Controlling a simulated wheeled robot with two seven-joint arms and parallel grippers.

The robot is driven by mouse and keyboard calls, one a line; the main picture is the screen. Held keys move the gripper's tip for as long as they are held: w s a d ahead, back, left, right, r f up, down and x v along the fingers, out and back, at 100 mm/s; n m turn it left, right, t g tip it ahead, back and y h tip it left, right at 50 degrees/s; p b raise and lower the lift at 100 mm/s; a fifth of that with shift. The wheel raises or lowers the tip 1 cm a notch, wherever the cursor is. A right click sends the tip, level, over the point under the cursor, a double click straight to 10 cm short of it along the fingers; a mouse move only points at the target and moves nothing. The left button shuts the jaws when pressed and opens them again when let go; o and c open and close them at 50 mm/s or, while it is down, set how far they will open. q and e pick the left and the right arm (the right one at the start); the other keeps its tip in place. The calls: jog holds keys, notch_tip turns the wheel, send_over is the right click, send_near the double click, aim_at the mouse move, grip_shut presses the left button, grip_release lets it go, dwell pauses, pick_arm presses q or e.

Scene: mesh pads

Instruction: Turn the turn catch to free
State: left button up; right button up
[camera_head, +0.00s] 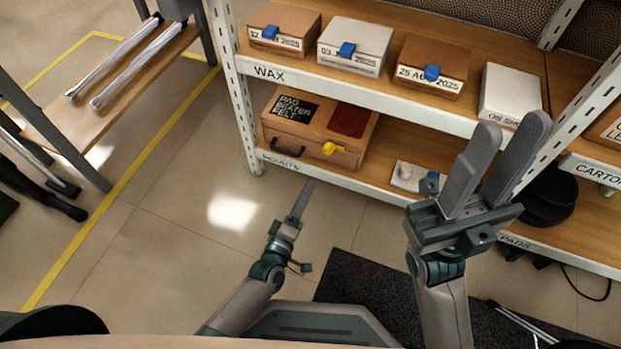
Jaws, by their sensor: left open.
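A yellow turn catch (331,148) sits on the front of a wooden case (290,132) on the lower shelf. The case has a dark label, a dark red panel on top and a black handle left of the catch. The catch lies roughly sideways; its exact setting is too small to tell. My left gripper (306,188) is open and empty, in front of the lower shelf and below the case, apart from the catch. Its fingers show nearly edge-on. My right gripper (508,122) is open and empty, raised before the shelf to the right of the case.
The upper shelf (330,79) holds several boxes, some with blue clips. On the lower shelf, a small white item (405,178) and black round pads (549,196) stand right of the case. A white post (229,80) borders the shelf's left.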

pick_arm(q)
jog(key=shift+v, duration=0.8)
